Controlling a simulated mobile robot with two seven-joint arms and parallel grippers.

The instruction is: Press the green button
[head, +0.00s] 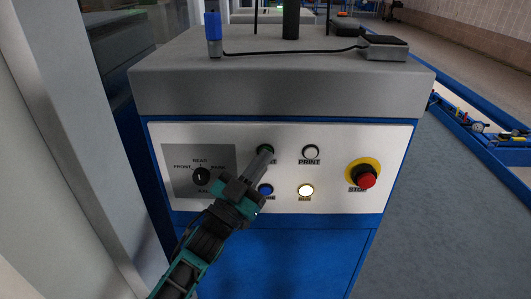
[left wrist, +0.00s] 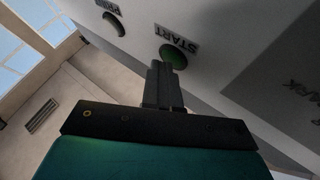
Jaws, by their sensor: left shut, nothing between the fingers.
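The green button (head: 266,149) is on the upper row of the white control panel. In the head view my left gripper covers part of it and of its label. In the left wrist view the green button (left wrist: 175,55) shows just beyond the fingertips, beside the label START. My left gripper (head: 266,153) is shut and empty, with its fingertips at the button's lower edge in the picture. It also shows in the left wrist view (left wrist: 158,66). I cannot tell whether the tips touch the button. My right gripper is not in view.
The panel (head: 340,140) also holds a white PRINT button (head: 311,152), a blue button (head: 266,190), a lit button (head: 306,191), a red STOP button (head: 367,179) on a yellow ring and a selector knob (head: 201,176). A grey ledge (head: 280,92) overhangs the panel.

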